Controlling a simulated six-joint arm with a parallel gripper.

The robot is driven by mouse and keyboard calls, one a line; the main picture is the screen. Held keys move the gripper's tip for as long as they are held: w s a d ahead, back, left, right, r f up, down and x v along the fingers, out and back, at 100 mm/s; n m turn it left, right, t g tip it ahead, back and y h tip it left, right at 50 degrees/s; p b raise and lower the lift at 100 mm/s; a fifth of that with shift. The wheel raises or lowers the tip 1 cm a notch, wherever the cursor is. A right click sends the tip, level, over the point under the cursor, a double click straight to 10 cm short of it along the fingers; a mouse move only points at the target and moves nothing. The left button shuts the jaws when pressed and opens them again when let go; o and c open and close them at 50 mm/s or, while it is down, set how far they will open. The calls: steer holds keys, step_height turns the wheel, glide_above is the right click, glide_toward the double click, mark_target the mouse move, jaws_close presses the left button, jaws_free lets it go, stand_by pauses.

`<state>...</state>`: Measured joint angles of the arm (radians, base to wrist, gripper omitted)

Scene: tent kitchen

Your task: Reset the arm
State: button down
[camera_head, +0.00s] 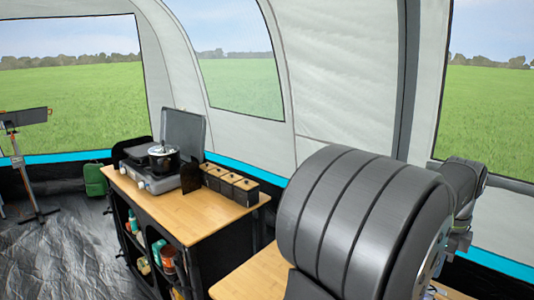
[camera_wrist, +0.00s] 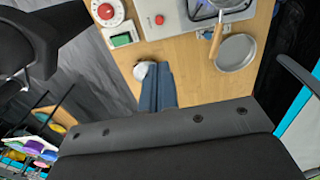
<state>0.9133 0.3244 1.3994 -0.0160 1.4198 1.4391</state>
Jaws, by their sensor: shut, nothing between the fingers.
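My gripper (camera_wrist: 160,76) shows in the wrist view as two blue-grey fingers side by side, pointing up the picture from a dark body. The fingers are shut with nothing between them. They hang over a wooden counter (camera_wrist: 190,74). A small pale round thing (camera_wrist: 141,71) shows beside the fingertips, partly hidden; I cannot tell whether they touch. In the head view my arm's large grey ribbed part fills the right foreground, and my gripper cannot be made out there.
In the wrist view, a stove (camera_wrist: 172,18), a grey pan (camera_wrist: 236,52), a red-and-white dial (camera_wrist: 106,11) and a green-and-white device (camera_wrist: 121,37) are on the counter. In the head view, a pot (camera_head: 163,158) and several dark boxes (camera_head: 229,185) stand on another cabinet (camera_head: 190,212).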

step_height(320, 180, down, 10)
step_height(320, 180, up, 9)
steer(key=shift+r, duration=0.2)
stand_by(0.6)
